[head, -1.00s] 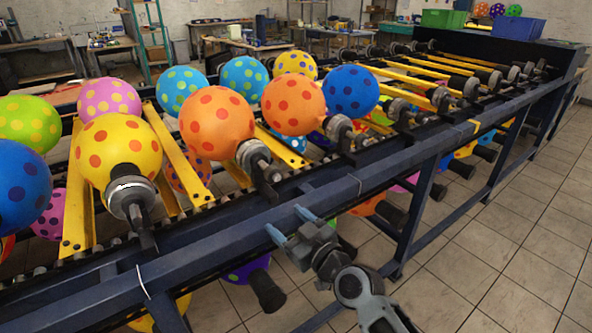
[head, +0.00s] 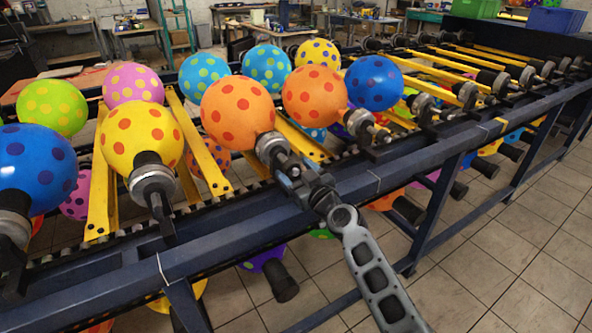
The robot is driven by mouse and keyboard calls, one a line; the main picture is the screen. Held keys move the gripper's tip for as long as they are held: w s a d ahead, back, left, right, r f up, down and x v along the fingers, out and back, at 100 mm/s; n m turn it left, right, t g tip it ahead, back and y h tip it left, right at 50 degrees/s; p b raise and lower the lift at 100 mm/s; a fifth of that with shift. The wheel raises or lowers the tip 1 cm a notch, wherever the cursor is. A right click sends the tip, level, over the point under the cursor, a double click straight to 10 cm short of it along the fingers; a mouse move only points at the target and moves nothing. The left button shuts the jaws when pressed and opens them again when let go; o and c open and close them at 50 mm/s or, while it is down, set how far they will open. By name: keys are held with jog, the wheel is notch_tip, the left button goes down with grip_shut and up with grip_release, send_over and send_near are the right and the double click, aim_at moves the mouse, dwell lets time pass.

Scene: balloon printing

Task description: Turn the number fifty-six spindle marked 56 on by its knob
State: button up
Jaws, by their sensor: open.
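My gripper (head: 287,172) is open at the outer end of the spindle (head: 268,146) under the middle orange balloon (head: 237,108). The gripper hides most of that spindle's knob, and I cannot tell whether the fingers touch it. To the left, the yellow balloon's spindle (head: 151,184) shows its knob hanging down. To the right, another orange balloon's spindle (head: 358,122) is uncovered.
The dark blue front rail (head: 240,232) runs under my arm. Yellow slats (head: 203,143) lie between the spindles. More balloons hang below the frame. Empty spindles line the far right, with a green crate (head: 471,8) and a blue crate (head: 556,20) behind. Tiled floor at right is clear.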

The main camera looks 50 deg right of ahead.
jog(key=c, duration=1.1)
jog(key=shift+o, duration=0.2)
jog(key=shift+m, duration=0.3)
jog(key=m+b, duration=0.1)
jog(key=m, duration=0.2)
jog(key=shift+m, duration=0.3)
jog(key=m, duration=0.4)
jog(key=shift+d+m, duration=0.1)
jog(key=shift+m, duration=0.2)
jog(key=m, duration=0.4)
jog(key=shift+d+f+m, duration=0.1)
jog(key=shift+f+m, duration=0.05)
jog(key=shift+m, duration=2.25)
